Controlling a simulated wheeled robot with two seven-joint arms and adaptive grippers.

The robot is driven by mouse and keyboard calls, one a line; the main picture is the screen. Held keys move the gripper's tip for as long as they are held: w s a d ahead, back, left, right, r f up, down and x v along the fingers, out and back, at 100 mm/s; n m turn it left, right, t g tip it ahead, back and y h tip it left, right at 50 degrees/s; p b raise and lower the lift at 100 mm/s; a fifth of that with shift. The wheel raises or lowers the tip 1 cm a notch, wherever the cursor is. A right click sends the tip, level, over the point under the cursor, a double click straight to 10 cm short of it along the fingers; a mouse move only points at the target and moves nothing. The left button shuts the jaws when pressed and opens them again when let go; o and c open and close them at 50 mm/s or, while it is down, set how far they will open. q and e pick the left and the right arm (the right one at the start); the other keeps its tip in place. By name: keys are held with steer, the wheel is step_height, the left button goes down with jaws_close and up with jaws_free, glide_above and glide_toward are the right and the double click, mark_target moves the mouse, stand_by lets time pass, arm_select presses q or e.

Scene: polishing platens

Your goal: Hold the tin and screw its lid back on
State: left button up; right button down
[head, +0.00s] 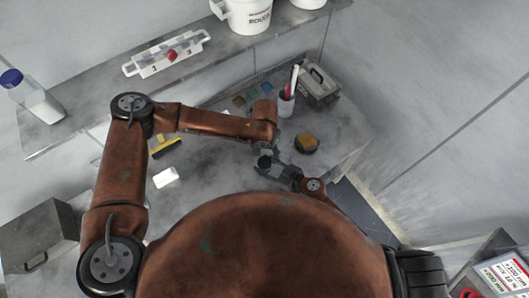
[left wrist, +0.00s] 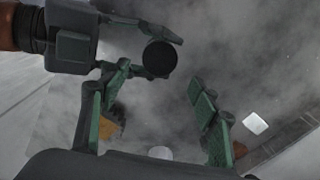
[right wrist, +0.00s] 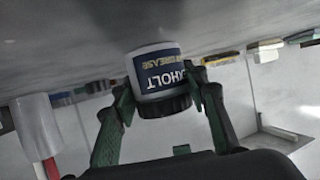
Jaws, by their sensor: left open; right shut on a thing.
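The tin (right wrist: 155,72) is white with a dark blue label. It shows upside down in the right wrist view, upright with its base at or near the table top. My right gripper (right wrist: 165,92) is shut on the tin, one finger on each side. The black ribbed lid (right wrist: 163,108) sits on the tin's top; how tightly it is seated I cannot tell. The lid's round top shows in the left wrist view (left wrist: 159,59). My left gripper (left wrist: 160,80) is open and empty, above and close to the lid, not touching it. In the head view the lid (head: 264,162) looks small and dark.
A brown-topped round object (head: 306,143) stands right of the tin. A cup with tools (head: 286,102) and a grey metal box (head: 319,86) stand behind. A white block (head: 166,177) and a yellow-handled brush (head: 164,147) lie left. The table between is clear.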

mark_target(265, 162)
arm_select(q)
steer(key=shift+f, duration=4.05)
steer(key=shift+c, duration=0.4)
steer(key=c, duration=1.1)
steer(key=m, duration=0.3)
steer(key=shift+c, duration=0.2)
steer(key=o, duration=1.3)
steer(key=shift+c, duration=0.2)
